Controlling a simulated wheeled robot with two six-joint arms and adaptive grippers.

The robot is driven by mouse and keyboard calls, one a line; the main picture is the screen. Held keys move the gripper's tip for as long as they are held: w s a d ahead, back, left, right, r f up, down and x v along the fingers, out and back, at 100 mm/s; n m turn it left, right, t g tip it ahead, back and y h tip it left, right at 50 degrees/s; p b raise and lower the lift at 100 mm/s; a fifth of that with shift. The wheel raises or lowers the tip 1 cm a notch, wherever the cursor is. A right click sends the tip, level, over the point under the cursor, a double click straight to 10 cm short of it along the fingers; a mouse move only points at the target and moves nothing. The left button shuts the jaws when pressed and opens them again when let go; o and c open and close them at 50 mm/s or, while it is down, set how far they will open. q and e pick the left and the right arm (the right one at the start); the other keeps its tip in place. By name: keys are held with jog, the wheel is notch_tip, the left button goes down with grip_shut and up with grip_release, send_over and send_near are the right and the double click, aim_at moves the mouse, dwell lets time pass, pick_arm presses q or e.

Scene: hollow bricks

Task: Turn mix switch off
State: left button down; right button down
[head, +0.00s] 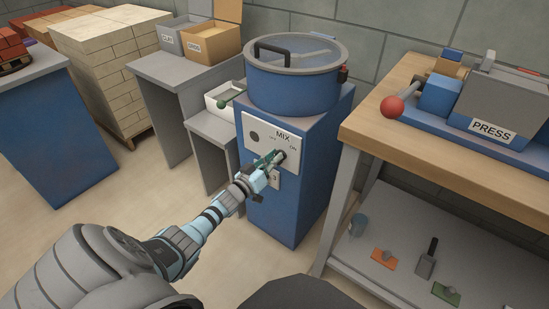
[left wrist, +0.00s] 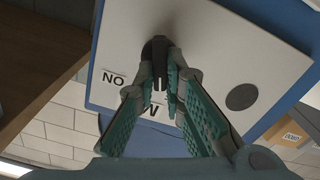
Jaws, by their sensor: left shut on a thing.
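The mix switch is a dark knob (head: 281,155) on a pale panel (head: 257,150) marked MIX, with OFF to the left and ON to the right. The panel is on the front of the blue mixer stand (head: 312,185). My left gripper (head: 273,161) reaches up to the panel and is shut on the knob. In the left wrist view the knob (left wrist: 158,50) sits between the two teal fingertips (left wrist: 166,82). The ON label (left wrist: 113,78) shows upside down beside it. The fingers partly cover the knob, and I cannot tell its exact angle. My right gripper is not in view.
A blue drum with a clear lid (head: 295,80) tops the stand. A wooden workbench (head: 440,150) with a press (head: 500,105) stands close on the right. A grey side table (head: 165,68) with bins stands at the left. The floor in front is clear.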

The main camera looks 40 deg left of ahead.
pick_arm(q)
jog(key=shift+a+n, duration=0.1)
jog(key=shift+n, duration=1.1)
jog(key=shift+f, duration=0.1)
jog(key=c, duration=1.7)
grip_release()
jog(key=s, duration=1.2)
